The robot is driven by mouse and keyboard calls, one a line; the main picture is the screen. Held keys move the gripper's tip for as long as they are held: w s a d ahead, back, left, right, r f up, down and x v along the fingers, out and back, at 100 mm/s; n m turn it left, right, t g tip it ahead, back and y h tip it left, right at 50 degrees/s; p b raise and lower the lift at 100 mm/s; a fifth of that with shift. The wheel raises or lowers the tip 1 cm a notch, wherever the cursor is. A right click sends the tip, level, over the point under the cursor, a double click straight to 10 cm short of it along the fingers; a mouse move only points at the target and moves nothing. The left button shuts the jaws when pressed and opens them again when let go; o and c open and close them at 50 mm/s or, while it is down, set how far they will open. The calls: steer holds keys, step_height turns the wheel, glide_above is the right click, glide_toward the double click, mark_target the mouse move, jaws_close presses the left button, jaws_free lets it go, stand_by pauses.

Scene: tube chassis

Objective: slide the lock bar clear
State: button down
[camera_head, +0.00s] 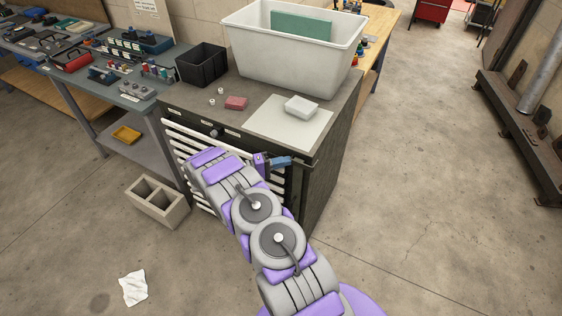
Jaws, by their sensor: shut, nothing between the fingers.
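The drawer cabinet (322,165) stands in the middle, with white-fronted drawers and a dark front frame. A dark upright strip (297,188) runs down the right side of its front. It may be the lock bar, but I cannot tell for sure. My purple and grey arm reaches up from the bottom and covers much of the drawer fronts. My gripper (283,162) is shut and empty, pointing right at the upper right of the front, close to the strip. I cannot tell whether it touches the strip.
On the cabinet top are a white tub (250,62), a black bin (201,65), a pale sheet (262,122) with a white block (301,107), and a red block (236,103). A concrete block (170,212) stands at the left front. Open floor lies to the right.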

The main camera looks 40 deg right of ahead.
steer(key=shift+s+d, duration=0.25)
steer(key=shift+s, duration=0.35)
steer(key=shift+s+d, duration=0.25)
steer(key=shift+s, duration=0.4)
steer(key=shift+s+d, duration=0.25)
steer(key=shift+s, duration=0.35)
glide_toward(300, 164)
steer(key=shift+w+a+f+p, duration=0.1)
steer(key=shift+w+a, duration=0.4)
steer(key=shift+w, duration=0.3)
steer(key=shift+w+a+f+p, duration=0.1)
steer(key=shift+w+a, duration=0.45)
steer(key=shift+w, duration=0.25)
steer(key=shift+w+a+f+p, duration=0.1)
steer(key=shift+w+a, duration=0.4)
steer(key=shift+w, duration=0.3)
